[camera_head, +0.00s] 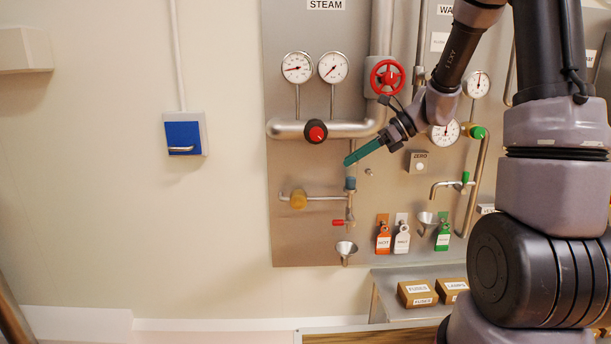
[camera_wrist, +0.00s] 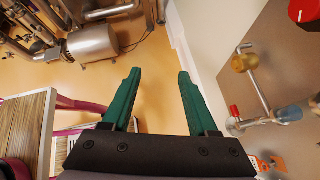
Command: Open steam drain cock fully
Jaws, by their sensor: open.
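The steam drain cock, which I take to be the small red-handled cock (camera_head: 340,222), sits low on the pipework under the STEAM label. Its red handle lies roughly level, pointing left, above a metal funnel (camera_head: 346,248). In the wrist view the red handle (camera_wrist: 234,111) is at the right, outside my fingers. My gripper (camera_head: 350,160) has green fingers and appears above the cock, near a blue fitting (camera_head: 350,184). In the wrist view my gripper (camera_wrist: 160,74) is open, with nothing between its fingers.
A yellow knob (camera_head: 298,199) is left of the cock's pipe. A red-topped black knob (camera_head: 315,132) and red handwheel (camera_head: 388,76) are higher. Tags (camera_head: 383,238) hang right of the funnel. Labelled boxes (camera_head: 417,293) stand on a shelf below. The wall left of the panel is mostly clear.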

